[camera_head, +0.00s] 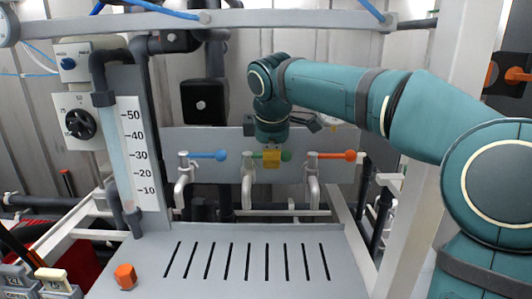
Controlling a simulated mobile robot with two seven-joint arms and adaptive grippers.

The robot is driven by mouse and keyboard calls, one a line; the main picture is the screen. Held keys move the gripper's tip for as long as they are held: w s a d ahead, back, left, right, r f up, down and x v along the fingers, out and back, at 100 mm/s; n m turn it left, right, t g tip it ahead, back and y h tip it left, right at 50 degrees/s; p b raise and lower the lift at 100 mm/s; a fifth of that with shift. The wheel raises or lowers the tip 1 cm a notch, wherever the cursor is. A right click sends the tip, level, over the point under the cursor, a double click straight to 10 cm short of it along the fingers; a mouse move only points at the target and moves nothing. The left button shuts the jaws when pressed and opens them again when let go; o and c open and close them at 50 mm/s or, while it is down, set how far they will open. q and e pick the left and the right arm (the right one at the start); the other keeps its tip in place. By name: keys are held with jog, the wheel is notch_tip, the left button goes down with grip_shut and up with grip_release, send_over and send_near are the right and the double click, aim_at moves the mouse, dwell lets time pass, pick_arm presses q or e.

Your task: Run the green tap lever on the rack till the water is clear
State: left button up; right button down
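The tap rack (330,140) is a grey panel with three white taps. Their levers are blue (208,155), green (286,156) and orange (335,155). The green lever points right, roughly level, above its white spout (247,190). My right gripper (272,158) comes down from above onto the green lever. Its yellow fingertips cover the lever's middle, and the green end shows just to their right. Whether the fingers are closed on it I cannot tell. I make out no water stream below the green tap's spout. My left gripper is not in view.
A slotted grey drain tray (210,285) lies below the taps, with an orange knob (125,276) at its left. A scaled level gauge (135,140) stands left of the taps. A white post (455,50) stands at right, behind my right arm.

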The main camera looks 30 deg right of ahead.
aim_at(251, 180)
dwell(0.3)
jog(key=a+m+g+p, duration=0.1)
jog(key=a+m, duration=0.1)
jog(key=m, duration=0.3)
jog(key=s+a+m+g+h+p, duration=0.1)
jog(key=a+m+g, duration=0.1)
jog(key=m, duration=0.3)
jog(key=s+a+m+g+h+p, duration=0.1)
jog(key=a+m+g, duration=0.1)
jog(key=m, duration=0.3)
jog(key=shift+a, duration=0.1)
dwell(0.4)
jog(key=shift+s, duration=0.1)
dwell(2.9)
